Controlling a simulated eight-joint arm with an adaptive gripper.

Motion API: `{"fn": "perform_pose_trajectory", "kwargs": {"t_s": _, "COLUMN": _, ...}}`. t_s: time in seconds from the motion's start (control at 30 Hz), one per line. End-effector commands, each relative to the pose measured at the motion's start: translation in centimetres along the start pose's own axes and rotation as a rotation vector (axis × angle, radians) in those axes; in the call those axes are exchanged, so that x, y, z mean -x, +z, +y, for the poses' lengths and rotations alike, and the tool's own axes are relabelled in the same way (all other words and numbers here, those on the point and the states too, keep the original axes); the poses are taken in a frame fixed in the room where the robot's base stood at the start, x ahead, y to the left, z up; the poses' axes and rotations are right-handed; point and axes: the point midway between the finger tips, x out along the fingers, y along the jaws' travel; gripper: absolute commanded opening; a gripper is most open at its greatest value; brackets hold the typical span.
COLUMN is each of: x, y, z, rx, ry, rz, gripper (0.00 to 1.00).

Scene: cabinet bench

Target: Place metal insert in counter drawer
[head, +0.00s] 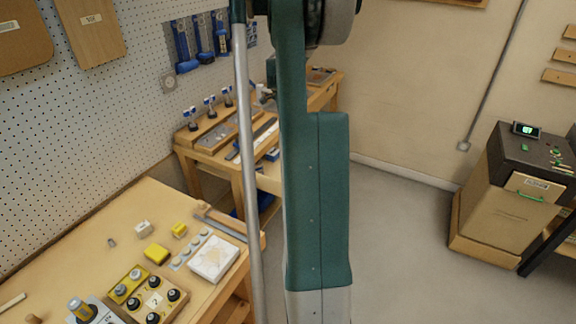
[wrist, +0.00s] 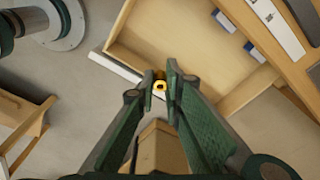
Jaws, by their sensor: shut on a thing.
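In the wrist view, my gripper (wrist: 161,74) is shut on a small brass-yellow metal insert (wrist: 160,86) with a dark opening in its middle. An open, pale wooden counter drawer (wrist: 200,50) lies below, and the fingertips appear over its near part. In the head view, part of the open drawer (head: 269,181) shows beside my arm, under the far bench. My arm hides the rest of the drawer, and the insert cannot be made out there.
The far bench (head: 192,152) carries racks and tools right beside the drawer. The near bench (head: 60,235) holds yellow blocks (head: 156,252), a white box (head: 213,259) and a tray of black knobs (head: 173,284). A dark-topped cabinet (head: 500,200) stands at right. The floor between is clear.

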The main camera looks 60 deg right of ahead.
Motion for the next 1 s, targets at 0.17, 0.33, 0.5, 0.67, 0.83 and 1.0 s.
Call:
{"fn": "perform_pose_trajectory", "kwargs": {"t_s": 0.17, "x": -0.5, "y": -3.0, "z": 0.4, "rx": -0.034, "ry": 0.004, "rz": 0.0, "gripper": 0.0}}
{"fn": "perform_pose_trajectory", "kwargs": {"t_s": 0.33, "x": -2.7, "y": -3.1, "z": 0.5, "rx": -0.039, "ry": 0.005, "rz": 0.0, "gripper": 0.0}}
{"fn": "perform_pose_trajectory", "kwargs": {"t_s": 0.5, "x": -5.9, "y": -2.7, "z": 0.5, "rx": -0.039, "ry": 0.005, "rz": 0.0, "gripper": 0.0}}
{"fn": "perform_pose_trajectory", "kwargs": {"t_s": 0.67, "x": -9.4, "y": -2.2, "z": 0.4, "rx": -0.038, "ry": 0.005, "rz": 0.0, "gripper": 0.0}}
{"fn": "perform_pose_trajectory", "kwargs": {"t_s": 0.83, "x": -12.0, "y": -1.9, "z": 0.5, "rx": -0.038, "ry": 0.005, "rz": 0.0, "gripper": 0.0}}
{"fn": "perform_pose_trajectory", "kwargs": {"t_s": 1.0, "x": -13.1, "y": -1.8, "z": 0.4, "rx": -0.038, "ry": 0.005, "rz": 0.0, "gripper": 0.0}}
